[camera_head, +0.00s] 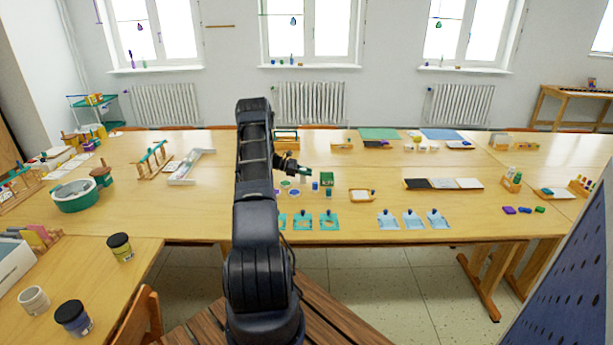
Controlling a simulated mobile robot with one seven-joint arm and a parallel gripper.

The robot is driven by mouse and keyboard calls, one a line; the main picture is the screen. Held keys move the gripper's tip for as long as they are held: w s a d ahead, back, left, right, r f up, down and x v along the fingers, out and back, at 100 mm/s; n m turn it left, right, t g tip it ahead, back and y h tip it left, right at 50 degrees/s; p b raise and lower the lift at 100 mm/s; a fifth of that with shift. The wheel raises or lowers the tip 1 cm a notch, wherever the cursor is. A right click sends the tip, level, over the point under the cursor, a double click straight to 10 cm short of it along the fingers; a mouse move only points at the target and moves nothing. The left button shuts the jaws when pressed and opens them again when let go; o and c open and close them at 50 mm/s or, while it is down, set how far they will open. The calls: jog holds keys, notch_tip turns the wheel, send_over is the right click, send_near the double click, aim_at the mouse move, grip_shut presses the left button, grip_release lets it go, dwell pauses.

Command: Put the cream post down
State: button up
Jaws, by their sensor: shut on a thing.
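My gripper (303,170) is beyond the upper part of my dark arm, a little right of it, low over the middle of the long wooden table (350,222). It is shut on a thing. The cream post cannot be made out clearly; the gripper and arm hide much of that spot. Small coloured pots and a green block (327,179) stand just right of and in front of the gripper.
Teal cards (330,223) and light blue cards (412,219) lie along the front edge. A small wooden tray (362,196) is to the right. A wooden rack (153,158) and white tray (192,167) are to the left. Bare tabletop lies left of my arm.

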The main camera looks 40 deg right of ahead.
jog(key=shift+f, duration=0.8)
jog(key=shift+f, duration=0.15)
jog(key=o, duration=1)
jog(key=shift+o, duration=0.2)
